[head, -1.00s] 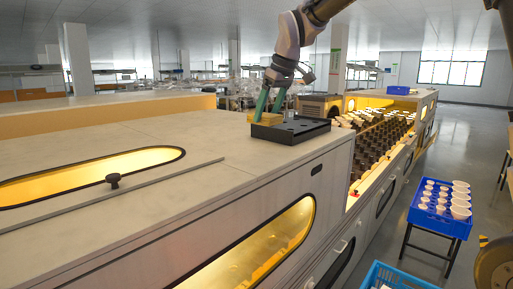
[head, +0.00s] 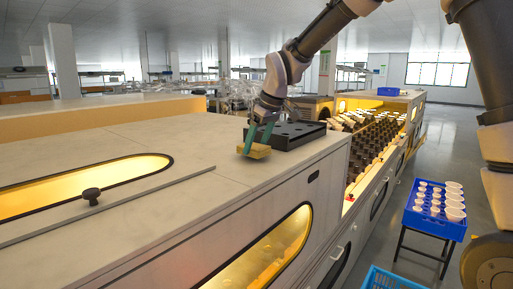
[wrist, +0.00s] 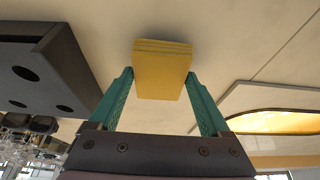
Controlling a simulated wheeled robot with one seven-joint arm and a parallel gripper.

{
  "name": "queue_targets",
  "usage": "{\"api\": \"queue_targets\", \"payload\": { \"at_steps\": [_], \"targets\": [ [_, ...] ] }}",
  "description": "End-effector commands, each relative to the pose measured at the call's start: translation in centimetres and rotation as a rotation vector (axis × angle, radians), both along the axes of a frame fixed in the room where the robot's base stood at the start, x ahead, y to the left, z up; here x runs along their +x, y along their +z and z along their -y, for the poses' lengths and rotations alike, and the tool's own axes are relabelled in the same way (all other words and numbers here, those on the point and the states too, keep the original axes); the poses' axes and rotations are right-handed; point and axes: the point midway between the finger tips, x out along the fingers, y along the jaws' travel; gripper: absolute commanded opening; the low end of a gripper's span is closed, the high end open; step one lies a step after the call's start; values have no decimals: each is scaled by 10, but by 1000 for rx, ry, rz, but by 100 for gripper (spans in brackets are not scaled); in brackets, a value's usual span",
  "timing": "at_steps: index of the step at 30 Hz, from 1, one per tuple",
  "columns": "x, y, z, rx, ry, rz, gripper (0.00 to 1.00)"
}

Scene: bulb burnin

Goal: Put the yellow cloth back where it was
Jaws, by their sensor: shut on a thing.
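The yellow cloth (head: 254,151) is a small folded block. It is held between the green fingers of my gripper (head: 260,137), just in front of and left of the black tray on the light cabinet top. In the wrist view the cloth (wrist: 162,70) sits between the two fingertips of my gripper (wrist: 160,88), with the pale cabinet surface behind it. I cannot tell whether its underside touches the surface.
The black tray (head: 312,134) with round holes is close beside my gripper. The surface between is clear. A blue crate of white cups (head: 432,222) stands at right.

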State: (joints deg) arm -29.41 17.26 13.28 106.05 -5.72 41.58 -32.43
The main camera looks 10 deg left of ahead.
Motion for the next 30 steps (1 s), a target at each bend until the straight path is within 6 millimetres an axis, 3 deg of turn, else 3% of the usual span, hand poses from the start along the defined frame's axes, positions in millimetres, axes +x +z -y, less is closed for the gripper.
{"api": "queue_targets", "payload": {
  "at_steps": [3, 14, 15, 16, 24, 30],
  "targets": [
    [0, -11, 0, -1, 0, -1, 29],
    [0, -15, 0, 0, 0, 0, 29],
    [0, -14, 0, 1, 0, 1, 96],
    [0, -14, 0, 1, 0, 1, 100],
    [0, -11, 0, 1, 0, 2, 100],
    [-4, 15, 9, 3, -1, 5, 100]
  ]
}}
